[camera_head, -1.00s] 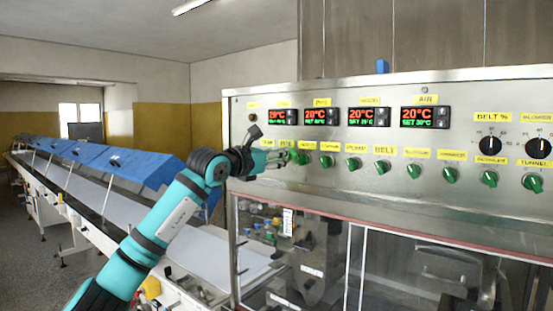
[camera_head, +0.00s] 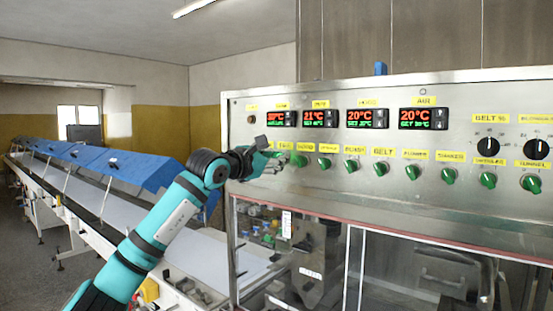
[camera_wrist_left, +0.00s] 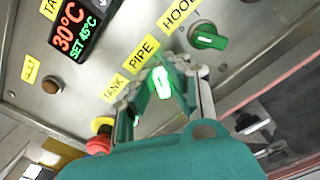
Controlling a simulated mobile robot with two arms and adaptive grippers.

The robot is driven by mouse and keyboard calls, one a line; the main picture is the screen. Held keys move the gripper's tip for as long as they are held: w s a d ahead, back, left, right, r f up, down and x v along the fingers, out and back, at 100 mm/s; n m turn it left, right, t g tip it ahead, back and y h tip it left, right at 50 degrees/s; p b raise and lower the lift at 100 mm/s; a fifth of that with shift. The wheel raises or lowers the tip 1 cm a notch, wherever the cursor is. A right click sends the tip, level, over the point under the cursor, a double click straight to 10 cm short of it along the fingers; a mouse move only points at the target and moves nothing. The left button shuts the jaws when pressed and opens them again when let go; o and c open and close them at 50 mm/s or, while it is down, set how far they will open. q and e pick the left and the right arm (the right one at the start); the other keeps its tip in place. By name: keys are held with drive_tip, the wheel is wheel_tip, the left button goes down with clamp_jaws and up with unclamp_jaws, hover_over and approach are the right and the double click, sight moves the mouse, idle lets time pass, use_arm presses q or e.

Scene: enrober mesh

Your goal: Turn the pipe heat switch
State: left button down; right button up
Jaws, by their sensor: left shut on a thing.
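The pipe heat switch is a green knob, brightly lit, beside the yellow "PIPE" label. In the left wrist view the knob (camera_wrist_left: 161,82) sits between the fingers of my left gripper (camera_wrist_left: 163,90), which is shut on it. The knob's handle points roughly along the fingers. In the head view my left gripper (camera_head: 286,161) reaches the left end of the switch row and largely hides the knob there. The "PIPE" label (camera_wrist_left: 143,53) is clear in the left wrist view. My right gripper is in neither view.
A neighbouring green knob (camera_wrist_left: 208,37) is close by, with more along the steel panel (camera_head: 450,135). A red and yellow button (camera_wrist_left: 99,140) lies near the fingers. The temperature displays (camera_head: 320,118) are above the switches. A glazed cabinet (camera_head: 330,260) is below.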

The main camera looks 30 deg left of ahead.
use_arm(q)
drive_tip(key=c, duration=1.4)
unclamp_jaws()
drive_tip(key=shift+o, duration=0.2)
drive_tip(key=s+a, duration=0.1)
drive_tip(key=s, duration=1.1)
drive_tip(key=shift+w, duration=0.1)
